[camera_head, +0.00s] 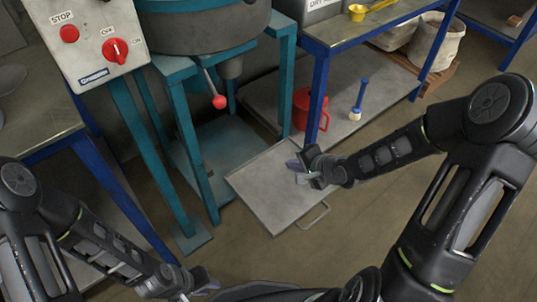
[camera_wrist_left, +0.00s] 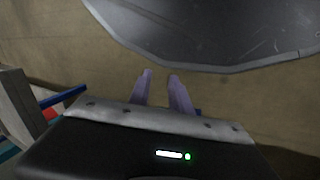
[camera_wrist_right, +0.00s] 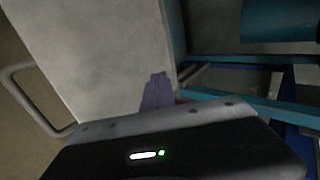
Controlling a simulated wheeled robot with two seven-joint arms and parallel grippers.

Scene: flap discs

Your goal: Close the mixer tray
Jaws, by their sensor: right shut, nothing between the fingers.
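The mixer tray (camera_head: 265,190) is a flat grey metal plate standing out from the teal mixer frame (camera_head: 190,140), with a wire handle (camera_head: 314,217) on its front edge. In the right wrist view the tray (camera_wrist_right: 105,50) fills the upper left, and its handle (camera_wrist_right: 28,95) is at the left. My right gripper (camera_head: 296,167) is shut and empty at the tray's right edge; I cannot tell whether it touches. Its closed fingers (camera_wrist_right: 157,90) overlap the tray's edge in the right wrist view. My left gripper (camera_wrist_left: 162,80) is open and empty, low and away from the tray.
A red-knobbed lever (camera_head: 219,101) hangs under the mixer bowl (camera_head: 200,25). A control box (camera_head: 90,40) is at upper left. A blue-legged bench (camera_head: 320,90) stands right of the tray, with a red jug (camera_head: 302,108) and a brush (camera_head: 358,100) on its lower shelf. Floor before the tray is clear.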

